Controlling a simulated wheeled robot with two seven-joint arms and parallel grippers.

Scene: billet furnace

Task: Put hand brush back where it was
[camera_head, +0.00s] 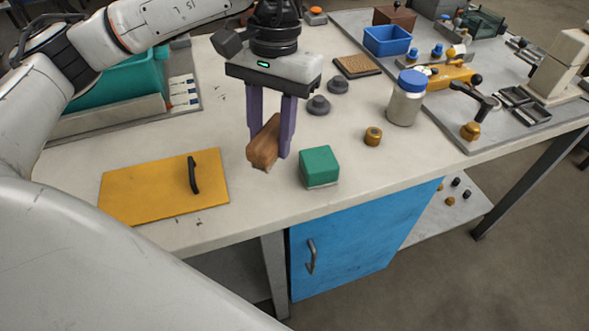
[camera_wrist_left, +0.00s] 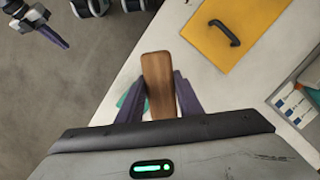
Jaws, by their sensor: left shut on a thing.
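The hand brush (camera_head: 264,144) has a brown wooden back and a pale lower edge. My left gripper (camera_head: 271,150) is shut on it, with the purple fingers on either side. The brush is low over the white bench top, beside the green block; I cannot tell whether it touches the bench. In the left wrist view the wooden brush (camera_wrist_left: 159,85) points away between the fingers of the left gripper (camera_wrist_left: 160,95). My right gripper does not show in the head view; in the left wrist view a purple-fingered gripper (camera_wrist_left: 52,35) shows at the upper left.
A green block (camera_head: 319,167) stands just right of the brush. A yellow panel with a black handle (camera_head: 165,188) lies to the left. A blue-lidded jar (camera_head: 406,100), a brass knob (camera_head: 373,137) and dark weights (camera_head: 318,105) stand nearby. The bench (camera_head: 250,205) is clear in front.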

